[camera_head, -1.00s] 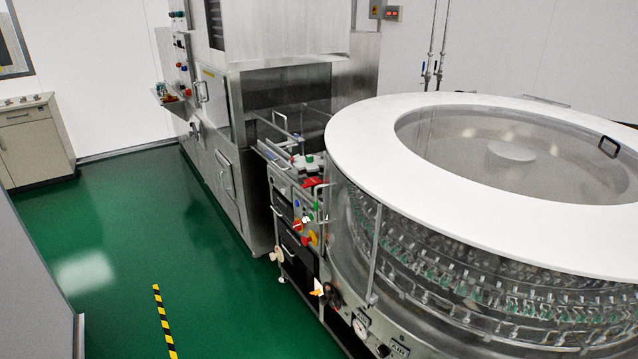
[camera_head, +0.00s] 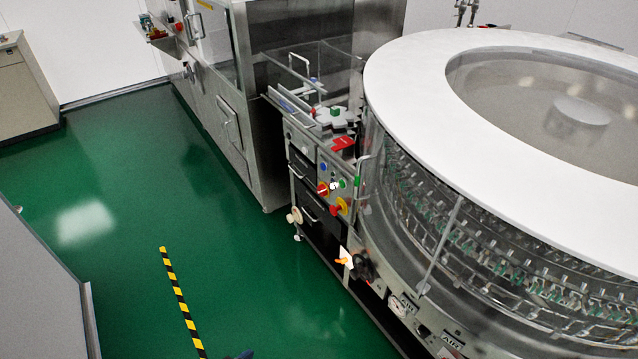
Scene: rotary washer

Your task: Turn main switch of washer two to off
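The rotary washer (camera_head: 500,190), a large round machine with a white ring top and clear walls, fills the right side of the head view. A control panel (camera_head: 331,178) at its left end carries small blue, white and green buttons. No label for washer two is readable. Neither of my grippers is in view.
Green floor (camera_head: 210,250) is open left of the washer, with a yellow-black stripe (camera_head: 178,290). A steel cabinet machine (camera_head: 235,120) stands behind the panel. A grey panel (camera_head: 40,290) stands at lower left. A small dark shape (camera_head: 240,355) shows at the bottom edge.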

